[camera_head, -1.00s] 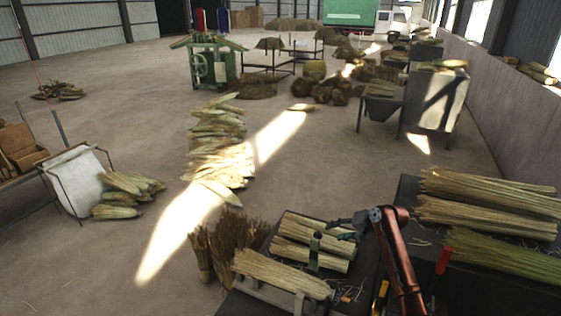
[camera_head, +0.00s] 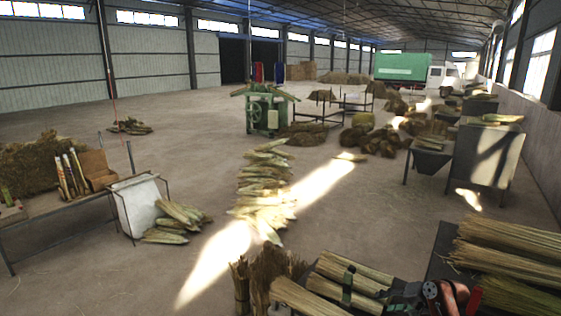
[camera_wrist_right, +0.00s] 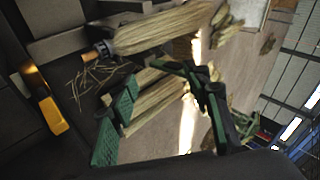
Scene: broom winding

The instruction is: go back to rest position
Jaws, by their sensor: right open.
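My right gripper (camera_head: 368,287) is at the bottom edge of the head view, over broom-straw bundles (camera_head: 330,290) on the dark work table. It is open, with nothing between its green fingers. In the right wrist view, the fingers of the right gripper (camera_wrist_right: 155,88) stand wide apart, with straw bundles (camera_wrist_right: 158,98) below and behind them. A larger straw bundle (camera_wrist_right: 165,28) lies near the top of that view. My left gripper is not in view.
Straw bundles (camera_head: 510,240) lie on the right table. Upright straw bunches (camera_head: 268,272) stand left of my gripper. A yellow-handled thing (camera_wrist_right: 52,115) shows in the wrist view. Corn-husk piles (camera_head: 265,190), a green machine (camera_head: 265,110) and a white panel (camera_head: 138,205) stand on the floor.

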